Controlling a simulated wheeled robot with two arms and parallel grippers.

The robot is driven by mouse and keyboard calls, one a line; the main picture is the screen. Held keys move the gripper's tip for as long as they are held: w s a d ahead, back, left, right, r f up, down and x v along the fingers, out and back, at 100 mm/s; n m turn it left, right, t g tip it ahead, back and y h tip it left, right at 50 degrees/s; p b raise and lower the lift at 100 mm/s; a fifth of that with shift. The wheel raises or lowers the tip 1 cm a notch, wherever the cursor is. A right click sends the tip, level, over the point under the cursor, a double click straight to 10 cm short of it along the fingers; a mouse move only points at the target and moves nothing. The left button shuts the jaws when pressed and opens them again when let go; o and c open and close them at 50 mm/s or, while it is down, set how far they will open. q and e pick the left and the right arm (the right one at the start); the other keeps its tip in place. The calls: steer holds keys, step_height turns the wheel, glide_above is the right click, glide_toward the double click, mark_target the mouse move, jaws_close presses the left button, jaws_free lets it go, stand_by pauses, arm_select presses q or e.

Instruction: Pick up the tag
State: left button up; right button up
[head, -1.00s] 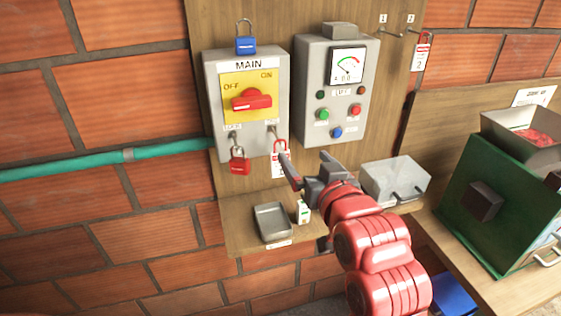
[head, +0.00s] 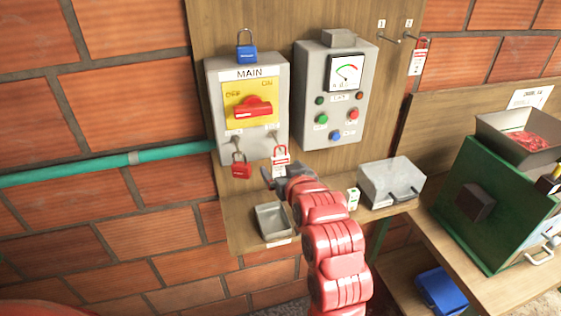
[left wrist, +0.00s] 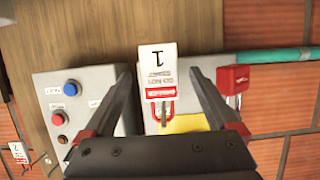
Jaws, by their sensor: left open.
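The white and red tag (head: 280,165), marked 1 in the left wrist view (left wrist: 158,62), hangs by its red loop from the right peg under the grey MAIN switch box (head: 215,105). My left gripper (head: 270,180) is open, just below and in front of the tag in the head view. In the left wrist view, the tag shows between the two spread fingers of my left gripper (left wrist: 160,72), with no visible grip on it. A second tag (head: 418,62) hangs on the hook marked 2. My right gripper is not in view.
A red padlock (head: 241,168) hangs just left of the tag. Below are a grey tray (head: 271,221), a small white box (head: 353,198) and a clear case (head: 393,182) on the shelf. A grey control box (head: 312,90) is at right.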

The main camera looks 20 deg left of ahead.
mark_target(280, 166)
arm_select(q)
steer(key=shift+w+a+p, duration=0.35)
steer(key=shift+w+p, duration=0.1)
steer(key=shift+p, duration=0.05)
steer(key=p+x, duration=0.2)
steer(key=x, duration=0.1)
steer(key=shift+w+a, duration=0.1)
steer(key=shift+w, duration=0.05)
steer(key=shift+w+a+f, duration=0.15)
steer(key=shift+w+f, duration=0.15)
steer(key=shift+w, duration=0.1)
jaws_close()
